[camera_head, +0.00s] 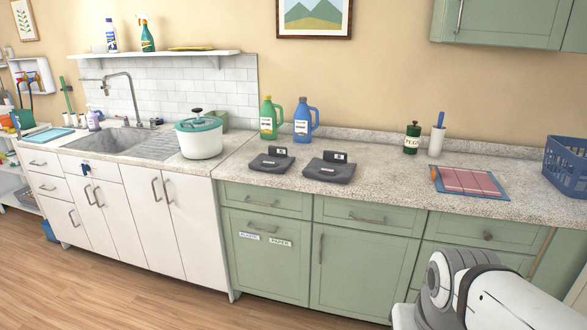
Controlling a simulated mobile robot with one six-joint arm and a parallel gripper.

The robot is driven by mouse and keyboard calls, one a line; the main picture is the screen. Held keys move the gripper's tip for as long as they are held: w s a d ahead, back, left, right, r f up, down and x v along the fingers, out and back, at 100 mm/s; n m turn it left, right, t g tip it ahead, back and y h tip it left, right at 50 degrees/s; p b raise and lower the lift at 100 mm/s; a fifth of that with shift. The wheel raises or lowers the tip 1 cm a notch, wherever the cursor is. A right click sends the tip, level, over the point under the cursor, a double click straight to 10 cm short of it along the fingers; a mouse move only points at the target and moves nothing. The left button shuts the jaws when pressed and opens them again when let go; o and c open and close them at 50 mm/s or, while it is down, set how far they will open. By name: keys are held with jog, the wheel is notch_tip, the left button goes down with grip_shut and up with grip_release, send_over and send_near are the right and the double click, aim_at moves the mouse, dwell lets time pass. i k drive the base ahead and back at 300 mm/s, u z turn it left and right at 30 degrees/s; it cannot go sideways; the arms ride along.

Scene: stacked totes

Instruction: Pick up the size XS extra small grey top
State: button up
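Two dark grey folded tops lie side by side on the speckled counter. The left one (270,164) looks smaller, and the right one (328,173) looks larger and sits a little nearer the front edge. Each has a small dark tag with a pale label at its back edge. The lettering is too small to read, so I cannot tell which is XS. My gripper is not in view; only part of my white and grey arm shows at the lower right, away from the tops.
Behind the tops stand a green jug (270,119) and a blue jug (305,121). A white pot (199,140) is to their left. A green canister (412,139), a blue tray with a red cloth (436,177) and a blue basket (567,165) are to the right. Counter between right top and tray is clear.

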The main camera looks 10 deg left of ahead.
aim_at(278, 160)
jog(key=u, duration=0.5)
jog(key=i, duration=0.7)
jog(key=u, duration=0.8)
jog(key=i, duration=1.15)
jog(key=z, duration=0.5)
jog(key=i, duration=1)
jog(key=z, duration=0.75)
